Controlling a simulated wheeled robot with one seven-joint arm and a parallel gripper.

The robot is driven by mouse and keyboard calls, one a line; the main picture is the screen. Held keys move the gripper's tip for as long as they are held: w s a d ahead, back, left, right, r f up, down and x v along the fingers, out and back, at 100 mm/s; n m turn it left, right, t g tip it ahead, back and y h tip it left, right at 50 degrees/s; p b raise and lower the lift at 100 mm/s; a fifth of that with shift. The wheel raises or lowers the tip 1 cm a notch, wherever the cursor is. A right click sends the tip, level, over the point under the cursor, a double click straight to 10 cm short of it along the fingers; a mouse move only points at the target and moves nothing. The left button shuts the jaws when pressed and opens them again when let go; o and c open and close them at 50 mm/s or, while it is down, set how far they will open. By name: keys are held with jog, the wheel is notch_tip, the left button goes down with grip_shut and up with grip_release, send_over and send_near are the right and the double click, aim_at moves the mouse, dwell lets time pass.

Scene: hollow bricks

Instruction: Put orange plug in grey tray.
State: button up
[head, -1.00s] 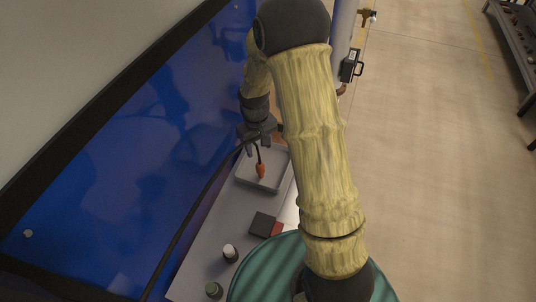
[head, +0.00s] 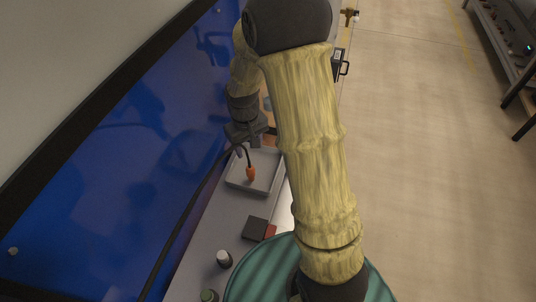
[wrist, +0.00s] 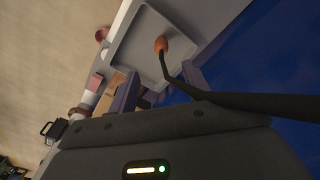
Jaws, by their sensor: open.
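The orange plug (head: 250,174) is on the end of a black cable and appears within the outline of the shallow grey tray (head: 236,185). I cannot tell whether it touches the tray floor. The wrist view also shows the plug (wrist: 161,45) against the inside of the tray (wrist: 180,18). My gripper (head: 241,150) is at the far end of the tray, beside the cable. In the wrist view its open fingers (wrist: 160,88) stand apart, and the cable passes close by the right one. The plug is beyond the fingertips.
A black block (head: 255,229) with a red part lies on the bench nearer me. A white-topped bottle (head: 224,258) and a green-topped one (head: 209,296) stand in front. A blue panel (head: 120,150) borders the bench at left. Open floor (head: 430,180) lies at right.

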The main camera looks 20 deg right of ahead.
jog(key=s+r+m+t, duration=0.1)
jog(key=s+r+t, duration=0.1)
jog(key=s+r, duration=0.5)
jog(key=s, duration=0.5)
jog(key=shift+d+m, duration=0.2)
jog(key=shift+m, duration=0.2)
jog(key=shift+w, duration=0.15)
